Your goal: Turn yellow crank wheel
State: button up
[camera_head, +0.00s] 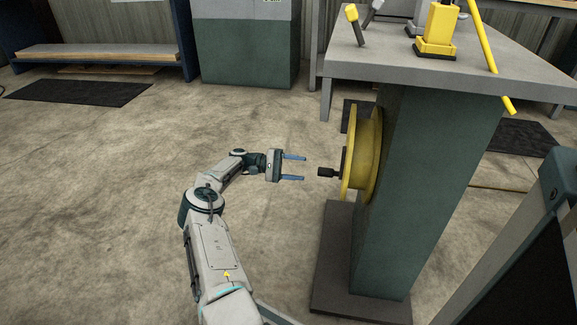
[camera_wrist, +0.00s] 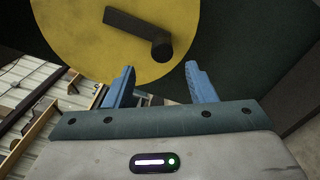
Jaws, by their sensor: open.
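The yellow crank wheel (camera_head: 366,152) is mounted on the left side of a dark green pedestal. A black crank handle (camera_head: 328,172) sticks out from the wheel toward my gripper. My gripper (camera_head: 304,168) is open and empty, with its blue fingers pointing at the handle and a small gap between them. In the wrist view the yellow wheel (camera_wrist: 90,45) fills the upper left, and the dark crank arm with its round handle end (camera_wrist: 161,48) lies ahead, between and beyond the two fingertips (camera_wrist: 160,72). Nothing hides the handle.
The green pedestal (camera_head: 425,170) stands on a dark base plate (camera_head: 335,265) and carries a grey tabletop (camera_head: 480,60) with yellow fittings. A dark frame (camera_head: 520,240) stands at the lower right. The concrete floor (camera_head: 110,180) to the left is clear.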

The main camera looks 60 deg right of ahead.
jog(key=shift+v, duration=1.6)
